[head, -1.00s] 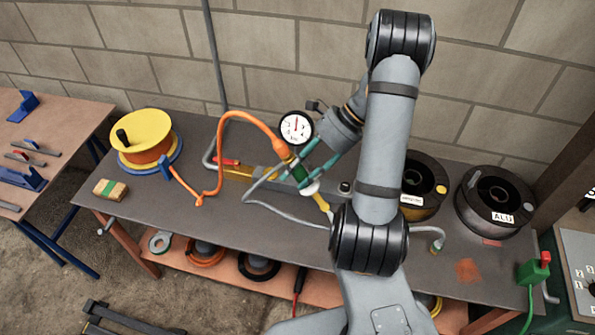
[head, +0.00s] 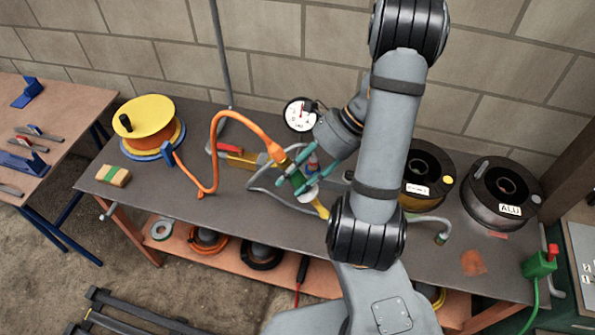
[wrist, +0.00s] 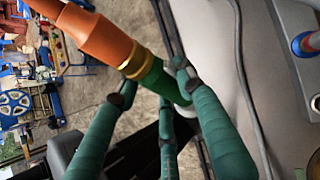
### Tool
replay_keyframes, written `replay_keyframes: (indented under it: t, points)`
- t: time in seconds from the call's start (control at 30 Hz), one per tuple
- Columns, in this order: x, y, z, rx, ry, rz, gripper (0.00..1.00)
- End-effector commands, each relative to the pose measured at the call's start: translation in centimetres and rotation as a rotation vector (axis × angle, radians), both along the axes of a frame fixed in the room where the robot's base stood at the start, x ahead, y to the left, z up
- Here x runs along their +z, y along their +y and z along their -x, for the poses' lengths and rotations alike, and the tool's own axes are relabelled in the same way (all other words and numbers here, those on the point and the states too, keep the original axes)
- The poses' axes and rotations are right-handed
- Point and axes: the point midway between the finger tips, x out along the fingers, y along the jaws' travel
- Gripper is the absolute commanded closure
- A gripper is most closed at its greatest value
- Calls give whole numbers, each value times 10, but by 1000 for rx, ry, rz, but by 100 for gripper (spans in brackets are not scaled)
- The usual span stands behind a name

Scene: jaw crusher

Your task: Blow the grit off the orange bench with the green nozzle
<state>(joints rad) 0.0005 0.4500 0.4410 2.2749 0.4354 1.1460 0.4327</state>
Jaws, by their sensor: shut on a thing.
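The nozzle has a green body (head: 299,182), a white collar and a yellow tip (head: 321,211) pointing down to the right. An orange hose (head: 216,150) arches from its back end. My gripper (head: 304,178) is shut on the nozzle over the middle of the bench. In the wrist view, teal fingers close around the green body (wrist: 150,77); the yellow tip is not seen there. The bench has a dark grey top (head: 235,200) and orange legs and lower shelf. A reddish-brown patch (head: 473,262) lies on its right part; I cannot tell if it is grit.
A yellow reel (head: 150,122) and a sponge (head: 114,176) stand at the left. A gauge (head: 300,114) and grey pipe are behind the gripper. Two black spools (head: 502,190) and a green box (head: 540,263) are at the right. My arm hides part of the bench.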

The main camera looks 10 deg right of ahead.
Motion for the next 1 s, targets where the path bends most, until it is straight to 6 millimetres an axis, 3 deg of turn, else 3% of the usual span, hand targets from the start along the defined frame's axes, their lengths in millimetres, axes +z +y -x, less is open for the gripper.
replay_keyframes:
  t: [1.0]
  points:
    - [1,70,-38,2,-2,0,96]
